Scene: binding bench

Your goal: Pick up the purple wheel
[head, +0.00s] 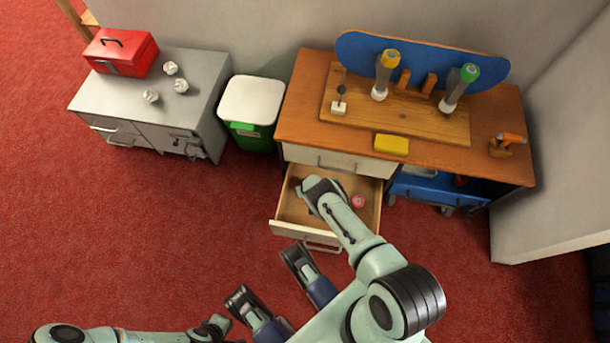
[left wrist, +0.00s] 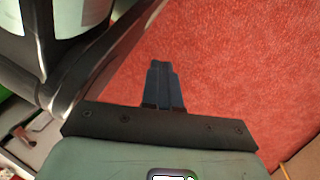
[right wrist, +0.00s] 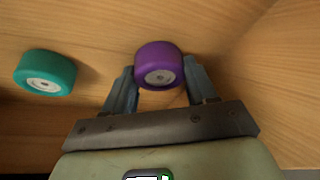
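The purple wheel (right wrist: 160,66) has a pale hub and is in the wood-floored drawer. In the right wrist view it sits between the fingertips of my right gripper (right wrist: 160,72), close to both. I cannot tell whether the fingers press on it. In the head view my right arm reaches down into the open drawer (head: 362,218) and hides the purple wheel. My left gripper (left wrist: 165,85) is shut and empty over the red carpet, away from the drawer.
A teal wheel (right wrist: 45,72) lies left of the purple one. A pink wheel (head: 358,201) lies in the right of the drawer. Drawer walls are close around my right gripper. The workbench (head: 300,115) stands above, with a green bin (head: 250,135) to the left.

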